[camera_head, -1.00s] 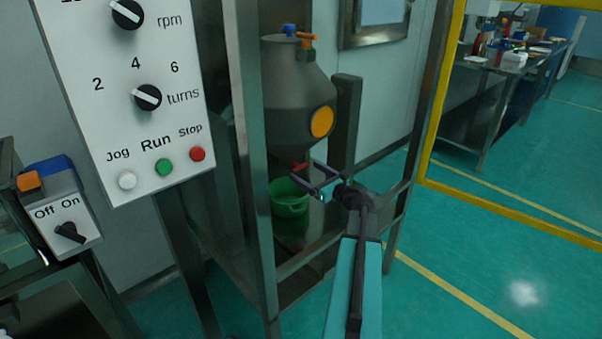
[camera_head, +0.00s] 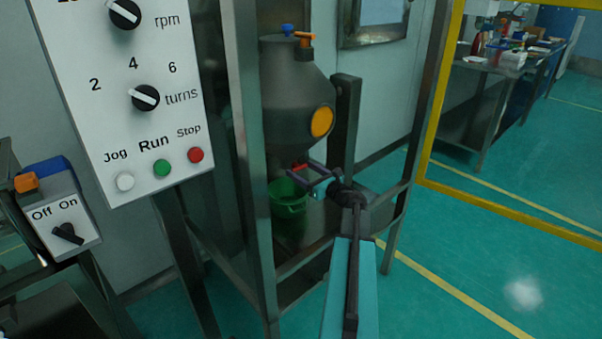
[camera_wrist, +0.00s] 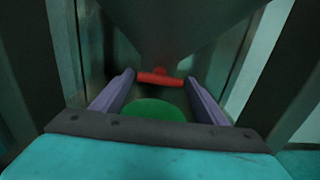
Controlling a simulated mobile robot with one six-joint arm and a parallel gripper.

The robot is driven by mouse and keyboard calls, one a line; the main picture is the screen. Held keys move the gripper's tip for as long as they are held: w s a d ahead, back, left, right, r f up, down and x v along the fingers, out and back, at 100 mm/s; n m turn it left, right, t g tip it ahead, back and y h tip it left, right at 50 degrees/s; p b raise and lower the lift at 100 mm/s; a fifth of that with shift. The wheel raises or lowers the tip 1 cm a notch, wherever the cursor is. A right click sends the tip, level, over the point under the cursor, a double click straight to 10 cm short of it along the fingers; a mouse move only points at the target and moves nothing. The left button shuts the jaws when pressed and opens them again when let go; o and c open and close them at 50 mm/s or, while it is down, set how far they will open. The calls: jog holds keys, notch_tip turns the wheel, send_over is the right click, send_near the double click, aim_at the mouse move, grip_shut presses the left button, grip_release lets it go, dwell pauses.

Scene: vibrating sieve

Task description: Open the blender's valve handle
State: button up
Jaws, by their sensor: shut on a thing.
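The dark grey blender vessel (camera_head: 290,95) hangs in a metal frame, narrowing downward. Its red valve handle (camera_head: 299,167) is at the bottom outlet. In the wrist view the handle (camera_wrist: 160,78) lies as a crosswise bar below the cone. My gripper (camera_head: 303,171) reaches in from the front right. Its two purple fingers stand at either end of the bar, and it is shut on the handle. In the wrist view my gripper (camera_wrist: 159,80) has the bar between its fingertips.
A green bucket (camera_head: 288,197) stands beneath the outlet. Steel frame posts (camera_head: 254,180) and a lower rail (camera_head: 320,250) surround the vessel. A control panel (camera_head: 118,90) is at the left. The green floor to the right is clear.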

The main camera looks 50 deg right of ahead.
jog(key=shift+w+a+r+y, duration=0.1)
jog(key=shift+w+y, duration=0.2)
jog(key=shift+r+m+p, duration=0.1)
jog(key=shift+m+p, duration=0.35)
jog(key=shift+m, duration=0.15)
jog(key=shift+m+p, duration=1.2)
jog(key=shift+m, duration=1.1)
jog(key=o, duration=1)
jog(key=shift+s, duration=0.1)
